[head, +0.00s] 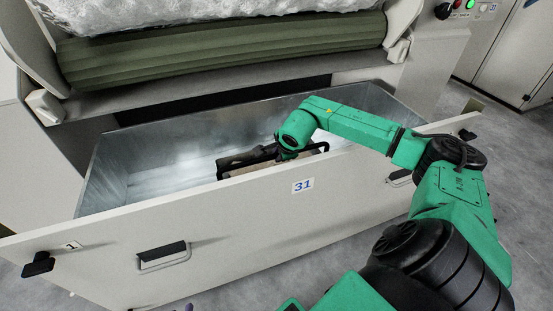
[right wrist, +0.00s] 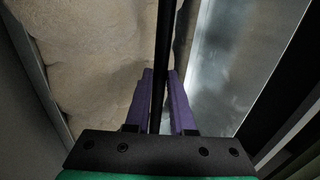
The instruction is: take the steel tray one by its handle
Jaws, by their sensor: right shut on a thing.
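A large steel-lined drawer (head: 110,165) stands pulled out in the head view. Its pale front carries a "1" label and a "31" label, with a black-topped handle (head: 162,252) at the left. Inside it sits a dark-framed thing (head: 322,148) with a beige surface. My right gripper (right wrist: 160,74) reaches down into the drawer. In the right wrist view its purple fingers are shut on a black bar (right wrist: 163,35), with wrinkled beige material (right wrist: 95,50) beside it. The fingers are hidden in the head view.
A green ribbed roller (head: 225,48) with white fibre (head: 200,10) above it lies behind the drawer. The drawer's front wall (head: 240,205) stands between my base and the held bar. Open grey floor (head: 525,190) lies to the right.

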